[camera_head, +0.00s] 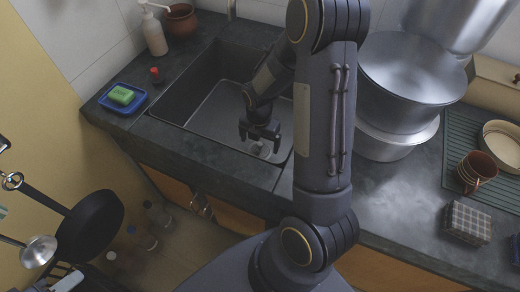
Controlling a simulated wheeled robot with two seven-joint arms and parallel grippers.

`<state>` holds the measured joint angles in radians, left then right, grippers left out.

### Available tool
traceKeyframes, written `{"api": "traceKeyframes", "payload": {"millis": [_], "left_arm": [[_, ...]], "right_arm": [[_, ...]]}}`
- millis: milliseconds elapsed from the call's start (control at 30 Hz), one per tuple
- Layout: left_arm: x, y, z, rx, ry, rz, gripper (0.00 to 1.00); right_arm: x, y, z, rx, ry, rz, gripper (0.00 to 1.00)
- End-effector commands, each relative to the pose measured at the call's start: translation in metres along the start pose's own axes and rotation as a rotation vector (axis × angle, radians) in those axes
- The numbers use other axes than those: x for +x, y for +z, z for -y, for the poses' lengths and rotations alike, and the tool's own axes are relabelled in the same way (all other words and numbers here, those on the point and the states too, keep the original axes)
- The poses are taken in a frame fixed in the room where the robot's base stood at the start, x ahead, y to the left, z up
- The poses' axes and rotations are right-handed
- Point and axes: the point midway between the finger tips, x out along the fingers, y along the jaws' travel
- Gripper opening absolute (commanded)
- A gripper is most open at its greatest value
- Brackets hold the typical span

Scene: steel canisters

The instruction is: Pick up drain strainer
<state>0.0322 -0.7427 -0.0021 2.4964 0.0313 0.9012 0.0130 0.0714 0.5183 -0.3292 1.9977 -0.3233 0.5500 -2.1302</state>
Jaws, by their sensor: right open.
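A small, pale, round thing, which looks like the drain strainer (264,150), shows low in the dark sink (222,118), near the sink's front right corner. My right gripper (260,136) reaches down into the sink just above it, fingers apart. The gripper partly hides the strainer, and I cannot tell whether they touch. My right arm crosses the middle of the view and covers the sink's right side. My left gripper is not in view.
A green sponge (121,95) lies in a blue tray (104,102) left of the sink. A white bottle (154,36) and a brown pot (181,20) stand behind. Large steel pots (410,85) crowd the counter right of my arm. A mug (476,170) stands farther right.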

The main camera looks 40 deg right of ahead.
Motion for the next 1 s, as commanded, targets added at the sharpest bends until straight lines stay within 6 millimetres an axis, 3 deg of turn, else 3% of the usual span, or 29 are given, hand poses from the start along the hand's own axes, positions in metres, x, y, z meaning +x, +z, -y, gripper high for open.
{"api": "traceKeyframes", "payload": {"millis": [100,200,467,833,1000], "left_arm": [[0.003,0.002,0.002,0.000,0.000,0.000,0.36],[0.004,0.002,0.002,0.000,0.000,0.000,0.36],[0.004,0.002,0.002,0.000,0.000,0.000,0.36],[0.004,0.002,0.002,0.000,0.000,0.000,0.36],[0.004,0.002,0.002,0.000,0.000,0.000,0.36]], "right_arm": [[0.020,0.002,0.000,-0.001,-0.003,-0.002,0.91],[0.027,0.002,0.000,0.000,-0.001,0.000,0.91],[0.029,0.002,0.000,-0.001,0.000,0.001,0.91],[0.029,0.002,0.000,-0.001,0.000,0.001,0.43],[0.029,0.002,0.000,-0.001,0.000,0.000,0.40]]}}
